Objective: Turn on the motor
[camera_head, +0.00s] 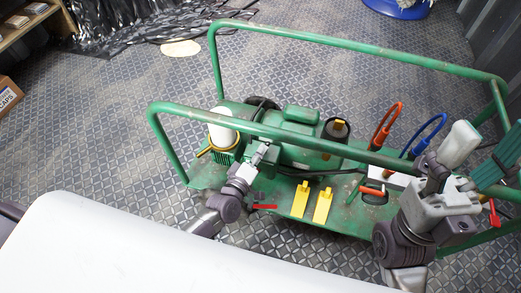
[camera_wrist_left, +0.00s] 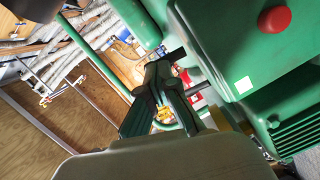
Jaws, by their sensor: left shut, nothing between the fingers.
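The green motor (camera_head: 305,150) sits on a green tubular cart. In the left wrist view its green housing (camera_wrist_left: 215,45) fills the upper right, with a round red button (camera_wrist_left: 274,20) and a small white square label (camera_wrist_left: 243,85). My left gripper (camera_head: 264,152) is beside the motor's left end, and it also shows in the left wrist view (camera_wrist_left: 165,68). Its fingers are shut with nothing between them, left of and apart from the red button. The button cannot be made out in the head view.
The cart's green rail (camera_head: 350,52) runs around the motor. A white cylinder (camera_head: 222,128) stands left of the motor. Yellow pedals (camera_head: 311,202), an orange hose (camera_head: 385,127) and a blue hose (camera_head: 428,132) are on the cart. The patterned floor (camera_head: 110,120) is clear at the left.

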